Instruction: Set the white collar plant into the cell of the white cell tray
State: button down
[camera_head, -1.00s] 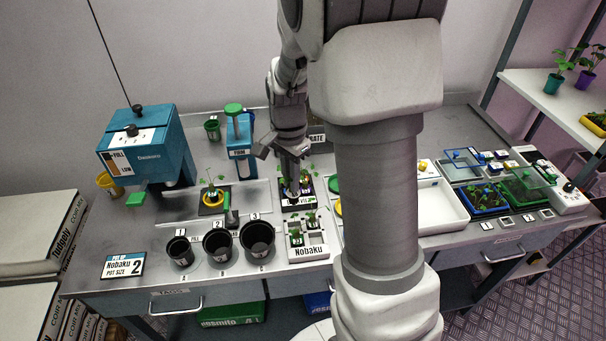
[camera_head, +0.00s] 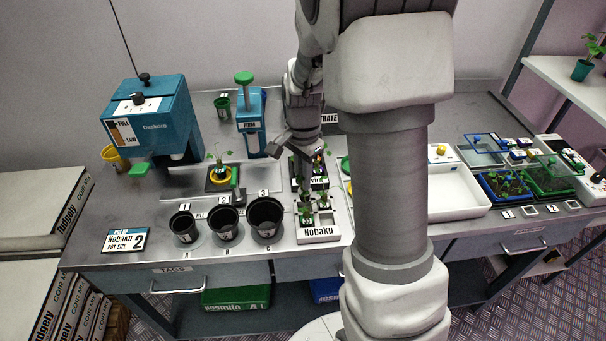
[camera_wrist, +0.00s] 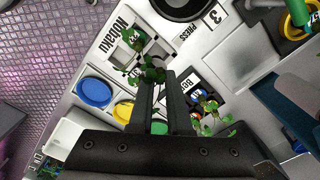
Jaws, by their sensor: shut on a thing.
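The white cell tray (camera_head: 318,239), labelled Nobaku, lies near the front edge of the bench, right of the black pots. A small plant (camera_head: 306,217) shows in its front cell area, and another patch of green (camera_head: 323,203) shows behind it. My gripper (camera_head: 304,182) points down just behind the tray. In the wrist view my gripper (camera_wrist: 159,80) is shut on a small leafy plant (camera_wrist: 154,71), close over the white tray (camera_wrist: 104,42). The fingers hide most of the held plant's base, and I cannot make out its collar colour.
A dark tray with leafy plants (camera_head: 319,168) sits close behind and right of my gripper. A white bin (camera_head: 455,195) lies to the right.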

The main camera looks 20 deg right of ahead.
jog(key=shift+f+b, duration=1.45)
jog(key=shift+f, duration=0.95)
jog(key=c, duration=0.8)
grip_release()
jog(key=shift+r, duration=0.15)
jog(key=shift+r+p, duration=3.6)
jog(key=shift+r, duration=0.75)
